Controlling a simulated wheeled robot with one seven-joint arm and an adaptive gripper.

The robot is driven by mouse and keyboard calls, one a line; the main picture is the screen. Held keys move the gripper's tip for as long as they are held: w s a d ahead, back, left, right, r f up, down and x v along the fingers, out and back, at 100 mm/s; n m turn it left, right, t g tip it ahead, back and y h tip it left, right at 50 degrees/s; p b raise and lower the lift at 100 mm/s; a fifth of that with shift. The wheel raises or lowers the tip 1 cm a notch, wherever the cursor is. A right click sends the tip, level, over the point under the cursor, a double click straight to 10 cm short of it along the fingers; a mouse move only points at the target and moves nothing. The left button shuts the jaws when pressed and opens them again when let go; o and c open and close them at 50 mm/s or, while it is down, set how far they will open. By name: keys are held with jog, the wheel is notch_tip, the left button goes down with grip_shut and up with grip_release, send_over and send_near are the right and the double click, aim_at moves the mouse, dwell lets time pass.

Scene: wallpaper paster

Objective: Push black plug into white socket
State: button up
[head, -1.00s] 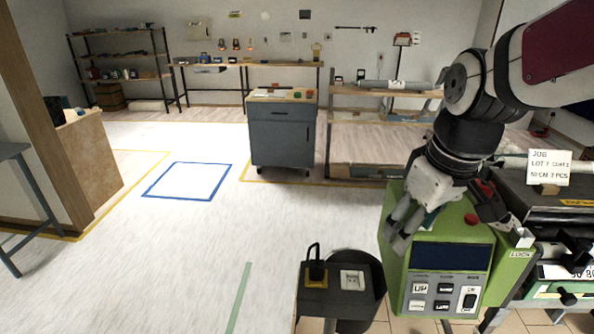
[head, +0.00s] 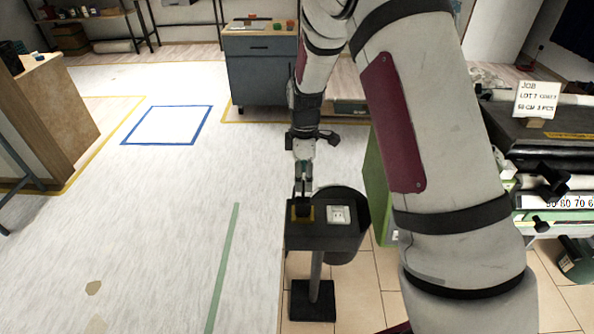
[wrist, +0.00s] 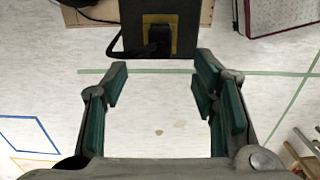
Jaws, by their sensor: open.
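The black plug (head: 302,210) stands on a yellow square on the left of a small dark stand (head: 324,238). In the wrist view the black plug (wrist: 159,36) is at the top centre, on its yellow patch, with its black cord curving to the left. The white socket (head: 338,215) is on the same stand top, right of the plug. My gripper (head: 303,180) is just above and behind the plug in the head view. In the wrist view my gripper (wrist: 160,90) has its green-padded fingers wide apart, with nothing between them but floor behind.
A dark round bin (head: 352,205) is behind the stand's right side. A green machine (head: 374,190) is partly hidden by my arm. A machine with a job card (head: 537,99) stands at the right. The floor left of the stand is clear.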

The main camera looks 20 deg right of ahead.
aim_at(303, 200)
notch_tip(303, 200, down, 13)
jog(key=shift+f, duration=0.2)
dwell(0.4)
jog(key=shift+r, duration=0.1)
grip_shut()
